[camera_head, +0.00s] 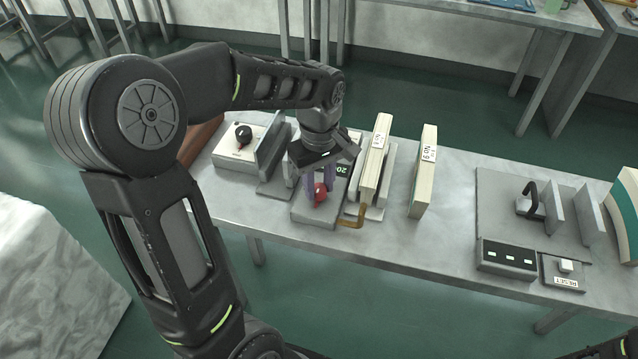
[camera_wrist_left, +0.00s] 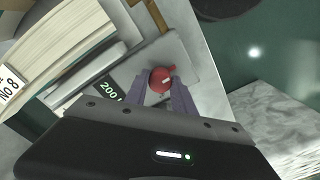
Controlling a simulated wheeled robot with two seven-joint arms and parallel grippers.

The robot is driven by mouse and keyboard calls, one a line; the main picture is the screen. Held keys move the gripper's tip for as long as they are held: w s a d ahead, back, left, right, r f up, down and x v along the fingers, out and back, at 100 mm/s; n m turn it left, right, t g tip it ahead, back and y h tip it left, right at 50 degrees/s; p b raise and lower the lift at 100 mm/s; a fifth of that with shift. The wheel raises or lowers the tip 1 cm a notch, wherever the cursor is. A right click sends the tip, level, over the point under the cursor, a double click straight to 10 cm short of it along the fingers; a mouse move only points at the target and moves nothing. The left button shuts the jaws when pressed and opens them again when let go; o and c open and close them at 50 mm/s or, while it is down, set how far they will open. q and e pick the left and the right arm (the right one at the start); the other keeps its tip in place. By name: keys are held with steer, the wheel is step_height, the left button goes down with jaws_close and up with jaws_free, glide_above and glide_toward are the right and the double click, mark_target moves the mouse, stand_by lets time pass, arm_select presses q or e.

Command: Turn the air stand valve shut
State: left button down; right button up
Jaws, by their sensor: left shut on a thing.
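The air stand is a grey box (camera_head: 310,215) near the front edge of the grey table. Its valve is a red knob (camera_head: 320,195) on the top face. The red knob also shows in the left wrist view (camera_wrist_left: 161,78), with a small pale mark on it. My left gripper (camera_head: 320,185) reaches down over the stand, and its purple fingers are shut on the knob, one on each side. The fingers also show in the left wrist view (camera_wrist_left: 161,88). A green-lit display (camera_wrist_left: 109,90) reading about 200 is beside the knob. My right gripper is not in view.
A brass pipe (camera_head: 352,222) bends out at the stand's right. Cream block No 8 (camera_head: 374,165) stands close on the right, block No 9 (camera_head: 423,175) further right. A box with a black knob (camera_head: 243,132) stands left. A RESET button box (camera_head: 564,272) is far right.

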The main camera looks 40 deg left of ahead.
mark_target(319, 188)
arm_select(q)
steer(key=c, duration=1.1)
jaws_free()
steer(key=shift+o, duration=0.2)
step_height(319, 188, up, 8)
steer(key=shift+f, duration=0.1)
